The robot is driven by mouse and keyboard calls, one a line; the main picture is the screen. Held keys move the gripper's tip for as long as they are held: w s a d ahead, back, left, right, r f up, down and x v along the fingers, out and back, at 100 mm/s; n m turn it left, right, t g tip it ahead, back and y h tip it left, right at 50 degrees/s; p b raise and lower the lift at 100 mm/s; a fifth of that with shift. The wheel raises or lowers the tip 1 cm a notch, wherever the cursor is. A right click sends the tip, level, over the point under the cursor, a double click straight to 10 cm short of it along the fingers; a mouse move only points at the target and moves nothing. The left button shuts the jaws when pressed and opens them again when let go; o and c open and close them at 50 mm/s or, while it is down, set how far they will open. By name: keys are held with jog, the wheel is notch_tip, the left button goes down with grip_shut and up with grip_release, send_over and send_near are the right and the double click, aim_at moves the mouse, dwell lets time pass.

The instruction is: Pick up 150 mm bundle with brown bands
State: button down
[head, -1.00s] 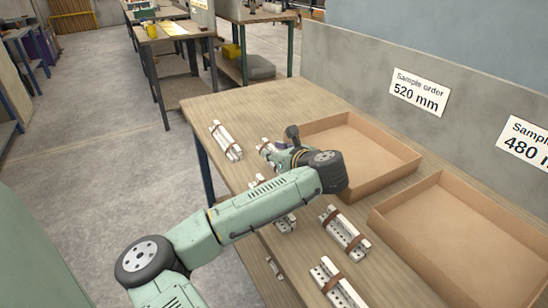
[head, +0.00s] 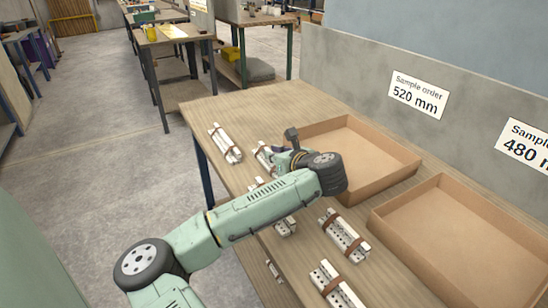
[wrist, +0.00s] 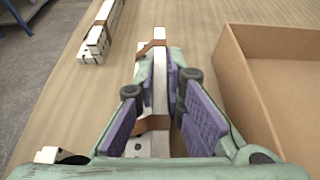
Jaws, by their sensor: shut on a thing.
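A white slotted bundle with brown bands (wrist: 160,72) runs lengthwise between the purple finger pads of my gripper (wrist: 158,98) in the wrist view. The pads are closed on its sides, and its near part is partly hidden by the gripper. In the head view the far end of this bundle (head: 264,156) sticks out to the left of my gripper (head: 281,152), close to the tabletop. I cannot tell whether it is clear of the table. No length can be read on it.
A longer bundle (head: 225,143) lies to the left; it also shows in the wrist view (wrist: 101,32). Other banded bundles (head: 345,235) (head: 336,286) lie nearer on the table (head: 255,100). Two open cardboard trays (head: 398,172) (head: 440,262) stand on the right, before a grey panel with order signs.

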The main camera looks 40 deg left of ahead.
notch_tip(320, 180, up, 7)
jog(key=shift+f+b, duration=0.1)
jog(key=shift+b, duration=0.45)
jog(key=s+d, duration=0.3)
jog(key=d, duration=0.5)
jog(key=s+d, duration=0.4)
jog(key=d, duration=0.4)
jog(key=shift+d+b, duration=0.35)
